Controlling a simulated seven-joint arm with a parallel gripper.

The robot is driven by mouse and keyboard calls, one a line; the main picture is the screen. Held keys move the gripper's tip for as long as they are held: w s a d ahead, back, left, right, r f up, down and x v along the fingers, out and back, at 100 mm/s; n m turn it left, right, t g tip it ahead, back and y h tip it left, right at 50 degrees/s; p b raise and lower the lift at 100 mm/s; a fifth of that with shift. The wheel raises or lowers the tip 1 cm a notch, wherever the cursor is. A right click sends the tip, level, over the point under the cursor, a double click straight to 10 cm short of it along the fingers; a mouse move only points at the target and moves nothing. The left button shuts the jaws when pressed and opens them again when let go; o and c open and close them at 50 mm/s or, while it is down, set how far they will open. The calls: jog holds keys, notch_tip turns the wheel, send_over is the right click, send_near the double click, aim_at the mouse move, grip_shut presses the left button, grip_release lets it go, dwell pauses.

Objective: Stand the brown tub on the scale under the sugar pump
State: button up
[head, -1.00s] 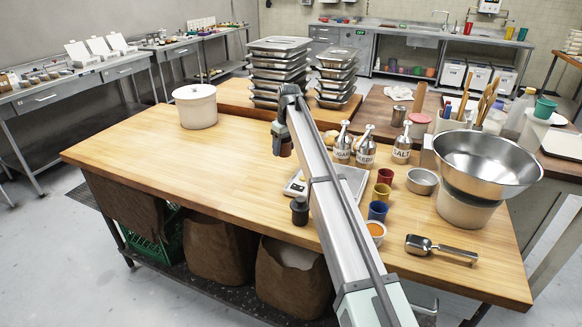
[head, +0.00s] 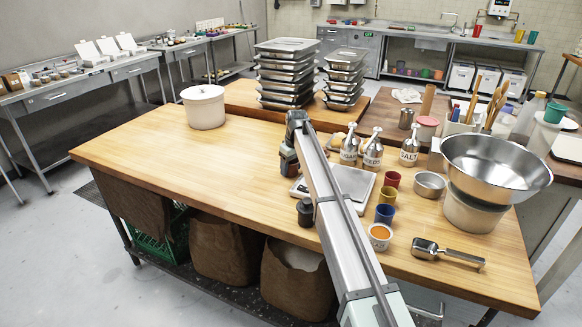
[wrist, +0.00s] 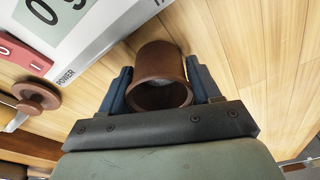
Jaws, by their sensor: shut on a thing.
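My gripper (wrist: 165,92) is shut on the brown tub (wrist: 160,58) in the wrist view, one dark blue finger on each side of it. The tub's open mouth faces the wrist camera. In the head view my gripper (head: 289,163) is low over the table, left of the scale (head: 357,182); the tub is hardly visible there. I cannot tell whether the tub touches the table. The scale's display and POWER label show in the wrist view (wrist: 95,40). The sugar pump (head: 349,154), its label partly cut off, stands leftmost of three pump bottles behind the scale.
My arm crosses in front of the scale. Red, yellow and blue cups (head: 385,213) stand right of it, near a metal bowl (head: 495,160). A dark jar-like object (head: 305,211) stands at its front left. The table's left side is clear up to a white tub (head: 204,106).

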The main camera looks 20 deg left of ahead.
jog(key=shift+f, duration=0.1)
jog(key=o, duration=1.1)
jog(key=shift+c, duration=0.2)
jog(key=shift+o, duration=0.2)
notch_tip(320, 180, up, 12)
jog(key=d, duration=0.1)
jog(key=shift+s+d, duration=0.35)
